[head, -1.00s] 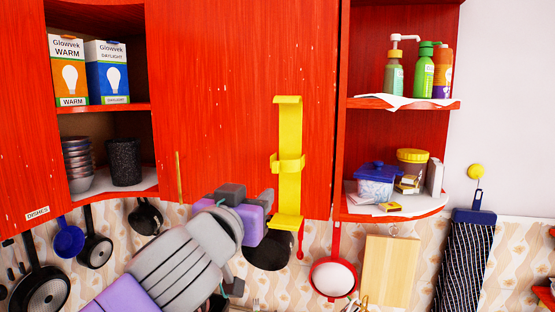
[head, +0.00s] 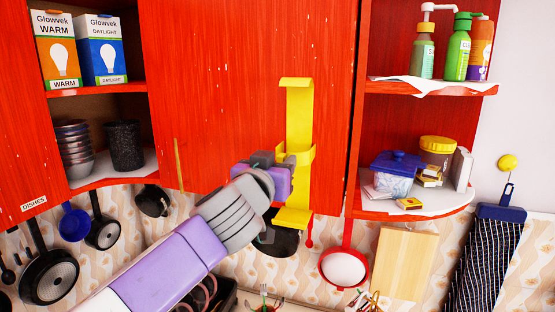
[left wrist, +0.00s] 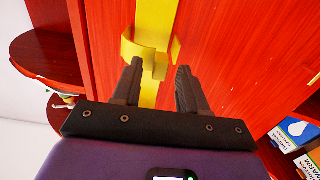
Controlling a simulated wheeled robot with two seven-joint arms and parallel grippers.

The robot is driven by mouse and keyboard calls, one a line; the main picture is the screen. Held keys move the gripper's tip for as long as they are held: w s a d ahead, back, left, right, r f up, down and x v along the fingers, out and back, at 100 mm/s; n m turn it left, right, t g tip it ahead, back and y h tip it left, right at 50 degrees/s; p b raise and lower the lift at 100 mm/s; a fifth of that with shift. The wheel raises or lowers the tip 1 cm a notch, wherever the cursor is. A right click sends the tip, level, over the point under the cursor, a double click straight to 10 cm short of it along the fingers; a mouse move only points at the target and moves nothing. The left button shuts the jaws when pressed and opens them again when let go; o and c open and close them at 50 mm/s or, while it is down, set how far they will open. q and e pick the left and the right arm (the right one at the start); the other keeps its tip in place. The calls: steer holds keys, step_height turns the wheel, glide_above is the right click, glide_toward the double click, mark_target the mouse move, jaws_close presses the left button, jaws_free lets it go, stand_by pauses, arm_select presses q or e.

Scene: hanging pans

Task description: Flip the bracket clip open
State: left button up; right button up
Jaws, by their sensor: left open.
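A yellow bracket (head: 299,110) hangs flat and upright on the red cabinet door, with a hooked top and a flared lower end. Its yellow clip (head: 308,153) is a band across the middle, partly hidden by my left gripper (head: 284,162) in the head view. In the left wrist view, the clip (left wrist: 148,52) curves out from the strip just ahead of the two dark fingers. My left gripper (left wrist: 158,70) is open and empty, its fingertips close to the clip's lower edge. I cannot tell whether they touch it. My right gripper is not in view.
The red cabinet door (head: 220,80) lies behind the bracket. Open shelves with bulb boxes (head: 100,50) stand left, and shelves with bottles (head: 458,48) and a blue-lidded tub (head: 396,170) stand right. Pans (head: 48,276) and a red strainer (head: 344,268) hang below.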

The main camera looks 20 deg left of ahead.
arm_select(q)
steer(key=shift+w+f, duration=0.1)
jaws_close()
stand_by(0.3)
